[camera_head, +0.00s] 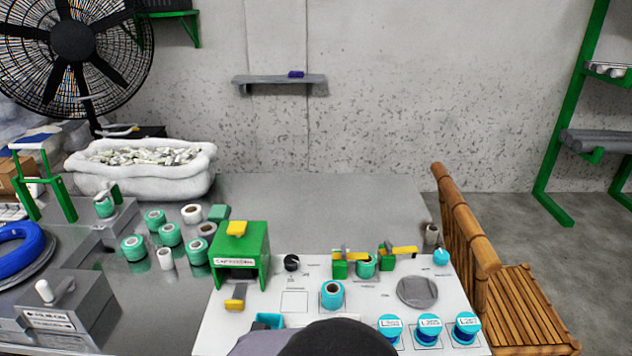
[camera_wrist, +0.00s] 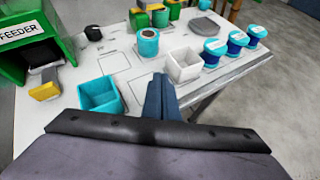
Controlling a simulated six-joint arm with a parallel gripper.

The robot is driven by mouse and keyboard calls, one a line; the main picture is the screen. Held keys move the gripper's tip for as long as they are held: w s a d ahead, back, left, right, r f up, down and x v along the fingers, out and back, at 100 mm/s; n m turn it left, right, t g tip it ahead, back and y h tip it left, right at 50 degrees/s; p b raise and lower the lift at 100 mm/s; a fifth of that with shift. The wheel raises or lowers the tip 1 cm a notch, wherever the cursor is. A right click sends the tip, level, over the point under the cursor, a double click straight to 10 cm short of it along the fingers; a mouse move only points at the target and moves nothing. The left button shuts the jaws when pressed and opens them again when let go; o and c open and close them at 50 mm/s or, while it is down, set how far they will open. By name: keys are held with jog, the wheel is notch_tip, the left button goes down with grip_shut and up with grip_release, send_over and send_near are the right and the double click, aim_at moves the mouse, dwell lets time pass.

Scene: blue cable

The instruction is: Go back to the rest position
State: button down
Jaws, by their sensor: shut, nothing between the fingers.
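My gripper (camera_wrist: 161,90) shows in the wrist view as two blue-grey fingers pressed together with nothing between them. It hangs over the front edge of the white work panel (camera_wrist: 133,65). In the picture, its tips come just below a small white open box (camera_wrist: 185,68), and I cannot tell whether they touch it. A teal open box (camera_wrist: 100,96) lies to its left. A blue cable coil (camera_head: 20,252) lies at the far left.
A wooden chair (camera_head: 510,300) is at the right. The grey table behind (camera_head: 320,205) is clear.

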jog(key=s+d+f+m+g+y+b, duration=0.1)
jog(key=s+d+f+m+g+y, duration=0.2)
jog(key=s+d+m+g, duration=0.75)
jog(key=s+d+f+m+y+b, duration=0.1)
jog(key=s+d+f+m+y, duration=0.45)
jog(key=m, duration=1.25)
notch_tip(320, 180, up, 24)
jog(key=w+d+h+p, duration=0.1)
jog(key=w+h+p, duration=0.1)
jog(key=p, duration=1.9)
jog(key=shift+w+d+f, duration=0.2)
jog(key=shift+w+d, duration=0.1)
